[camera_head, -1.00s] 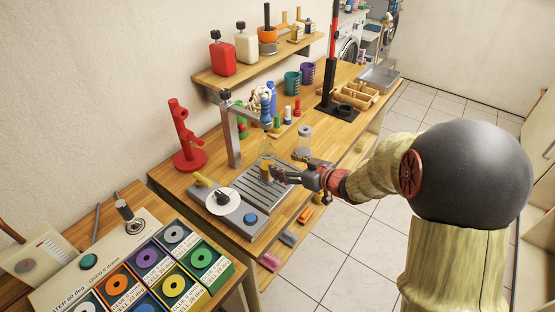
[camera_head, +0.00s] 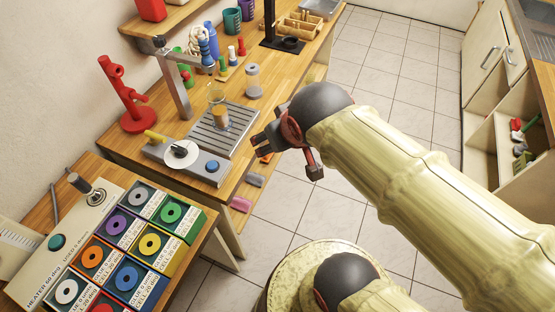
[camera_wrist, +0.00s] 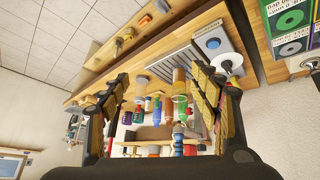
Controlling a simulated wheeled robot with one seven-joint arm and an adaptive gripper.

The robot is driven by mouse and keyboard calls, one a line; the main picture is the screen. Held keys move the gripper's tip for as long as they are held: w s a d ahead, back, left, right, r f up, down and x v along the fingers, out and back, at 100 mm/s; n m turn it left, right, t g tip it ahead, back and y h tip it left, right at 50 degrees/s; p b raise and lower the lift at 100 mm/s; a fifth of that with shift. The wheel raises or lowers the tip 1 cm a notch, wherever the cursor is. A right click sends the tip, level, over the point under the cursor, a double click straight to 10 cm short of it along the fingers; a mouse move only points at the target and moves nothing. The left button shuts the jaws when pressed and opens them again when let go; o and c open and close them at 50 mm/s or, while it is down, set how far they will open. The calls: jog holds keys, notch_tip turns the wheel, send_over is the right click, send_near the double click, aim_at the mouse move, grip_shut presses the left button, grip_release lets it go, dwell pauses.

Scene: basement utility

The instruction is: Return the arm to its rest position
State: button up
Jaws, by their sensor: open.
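My gripper (camera_head: 285,145) is held in the air to the right of the workbench (camera_head: 290,78), above the floor and away from the ribbed grey plate (camera_head: 232,130). In the wrist view my gripper (camera_wrist: 165,95) has its two fingers spread wide, with nothing between them. My arm, in pale yellow sleeves, reaches in from the lower right. A small glass vessel with amber contents (camera_head: 219,115) stands on the ribbed plate, apart from my gripper.
A panel of coloured discs (camera_head: 122,240) sits on the near left bench. A red stand (camera_head: 128,100) and a grey clamp post (camera_head: 172,80) rise behind the plate. Tiled floor (camera_head: 390,75) is open between the bench and the right-hand cabinet (camera_head: 490,60).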

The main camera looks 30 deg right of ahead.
jog(key=s+a+g+y, duration=0.1)
jog(key=s+a, duration=0.2)
jog(key=s, duration=0.2)
jog(key=shift+s+a+f, duration=0.25)
